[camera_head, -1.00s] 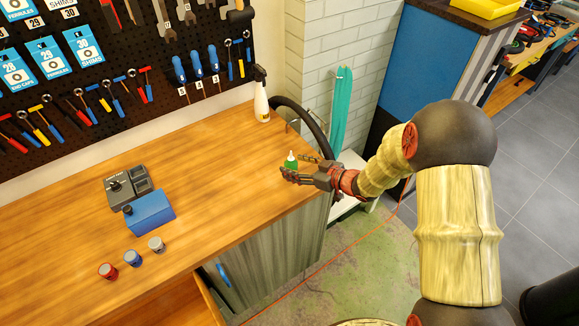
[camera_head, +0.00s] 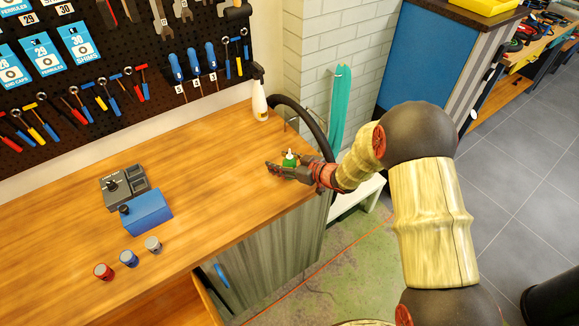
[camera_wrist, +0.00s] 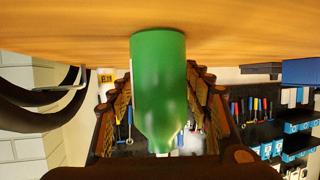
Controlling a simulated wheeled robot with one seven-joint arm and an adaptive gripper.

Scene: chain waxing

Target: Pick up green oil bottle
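The green oil bottle (camera_head: 290,162) with a white tip stands on the wooden workbench (camera_head: 215,160) near its right end. My gripper (camera_head: 284,161) is low over the bench with its fingers on either side of the bottle. In the wrist view, which is upside down, the green bottle (camera_wrist: 158,85) fills the middle between the two fingers. The fingers look spread, with their far ends partly hidden behind the bottle. I see no clear closing of both fingers on it. The bottle is upright and appears to rest on the bench.
A blue box (camera_head: 147,212), a grey device (camera_head: 122,185) and three small jars (camera_head: 129,259) are at left. Tools hang on the pegboard (camera_head: 75,105). The bench middle is clear.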

